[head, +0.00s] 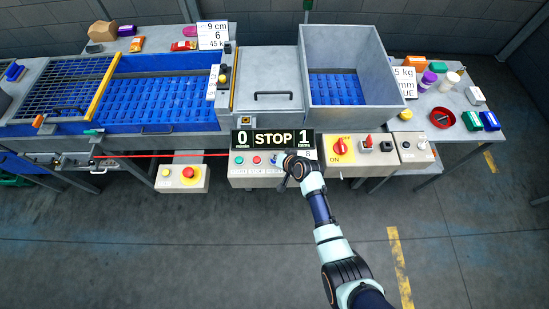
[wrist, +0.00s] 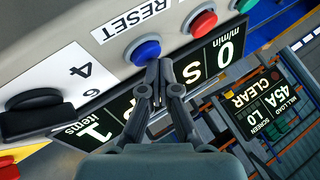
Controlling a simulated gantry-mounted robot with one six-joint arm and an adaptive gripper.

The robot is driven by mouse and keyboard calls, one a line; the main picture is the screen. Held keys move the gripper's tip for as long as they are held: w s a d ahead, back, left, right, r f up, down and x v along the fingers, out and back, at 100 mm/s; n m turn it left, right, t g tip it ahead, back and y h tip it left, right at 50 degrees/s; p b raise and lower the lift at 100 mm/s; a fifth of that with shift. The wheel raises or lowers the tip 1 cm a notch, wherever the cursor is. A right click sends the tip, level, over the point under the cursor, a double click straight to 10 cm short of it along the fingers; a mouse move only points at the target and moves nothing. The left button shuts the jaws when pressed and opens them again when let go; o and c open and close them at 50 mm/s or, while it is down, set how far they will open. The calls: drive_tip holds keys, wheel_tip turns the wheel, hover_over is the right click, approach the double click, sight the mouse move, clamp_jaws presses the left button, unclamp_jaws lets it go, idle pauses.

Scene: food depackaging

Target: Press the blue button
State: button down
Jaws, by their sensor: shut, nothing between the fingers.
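The blue button (wrist: 146,48) is a round cap on a pale control panel, beside a red button. In the wrist view my gripper (wrist: 159,66) is shut and empty, its fingertips at the button's lower right edge. I cannot tell whether they touch it. In the head view my gripper (head: 281,163) is at the front of the control panel (head: 240,180), below the STOP display. It partly hides the blue button (head: 274,158) there.
The red button (wrist: 203,22) is close by, with a green button (head: 239,160) further along. A black knob (wrist: 33,108) is on the panel's other side. The display (head: 273,139) runs behind the buttons. A red rotary switch box (head: 340,160) stands to the right.

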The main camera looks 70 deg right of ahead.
drive_tip(key=shift+r+p, duration=0.6)
drive_tip(key=shift+r, duration=0.15)
drive_tip(key=shift+r, duration=0.1)
wheel_tip(320, 180, up, 5)
drive_tip(key=p, duration=0.4)
drive_tip(key=shift+p, duration=0.4)
idle(0.6)
